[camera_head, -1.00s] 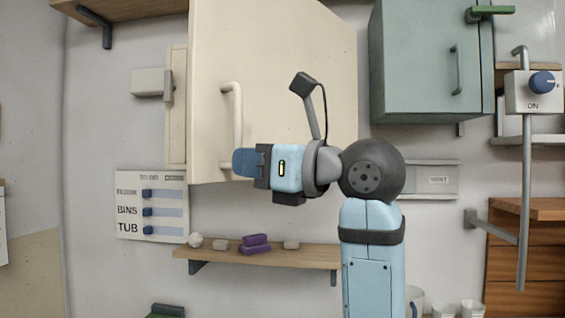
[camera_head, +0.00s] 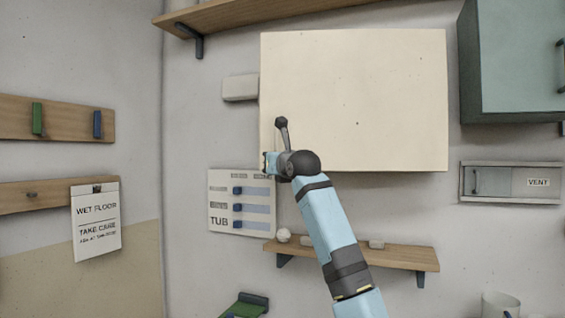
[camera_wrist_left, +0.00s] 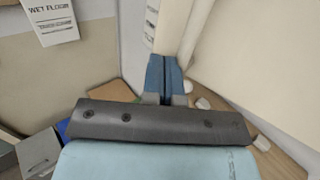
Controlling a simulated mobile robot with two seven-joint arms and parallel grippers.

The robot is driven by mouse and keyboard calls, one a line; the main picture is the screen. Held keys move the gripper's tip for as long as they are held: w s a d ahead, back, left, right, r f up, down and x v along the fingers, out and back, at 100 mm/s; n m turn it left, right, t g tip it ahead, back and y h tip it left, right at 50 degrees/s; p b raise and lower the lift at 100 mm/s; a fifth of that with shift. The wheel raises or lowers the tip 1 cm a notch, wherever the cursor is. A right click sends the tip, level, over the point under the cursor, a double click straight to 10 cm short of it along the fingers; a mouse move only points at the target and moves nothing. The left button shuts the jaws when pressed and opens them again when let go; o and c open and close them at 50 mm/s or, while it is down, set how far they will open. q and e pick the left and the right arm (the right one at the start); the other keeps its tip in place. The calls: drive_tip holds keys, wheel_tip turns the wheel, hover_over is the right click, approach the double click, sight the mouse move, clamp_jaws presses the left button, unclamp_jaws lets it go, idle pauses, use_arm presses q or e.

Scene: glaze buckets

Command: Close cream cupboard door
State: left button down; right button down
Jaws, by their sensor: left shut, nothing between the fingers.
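The cream cupboard door (camera_head: 353,100) appears as a broad, nearly face-on panel in the head view. Its handle does not show there, and I cannot tell whether a gap stands behind it. My left gripper (camera_head: 267,163) is at the panel's lower left corner, shut and empty. In the left wrist view, the blue fingertips (camera_wrist_left: 164,72) are together beside a narrow cream upright strip (camera_wrist_left: 198,30). A large cream panel (camera_wrist_left: 275,50) rises to their right. Whether the fingers touch the cream surface is unclear. My right gripper is out of view.
A small wooden shelf (camera_head: 415,257) with several small items runs below the door. A labelled board (camera_head: 222,205) hangs at lower left. A green cupboard (camera_head: 505,60) and a vent panel (camera_head: 515,183) are on the right. A high shelf (camera_head: 250,14) is above.

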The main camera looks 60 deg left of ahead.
use_arm(q)
drive_tip(key=w+a+m+t+p, duration=0.1)
drive_tip(key=w+a+t, duration=0.1)
drive_tip(key=w+a, duration=0.6)
drive_tip(key=a, duration=0.4)
drive_tip(key=shift+w+a, duration=0.2)
drive_tip(key=shift+w, duration=0.05)
drive_tip(key=shift+d+m, duration=0.1)
drive_tip(key=shift+m, duration=0.2)
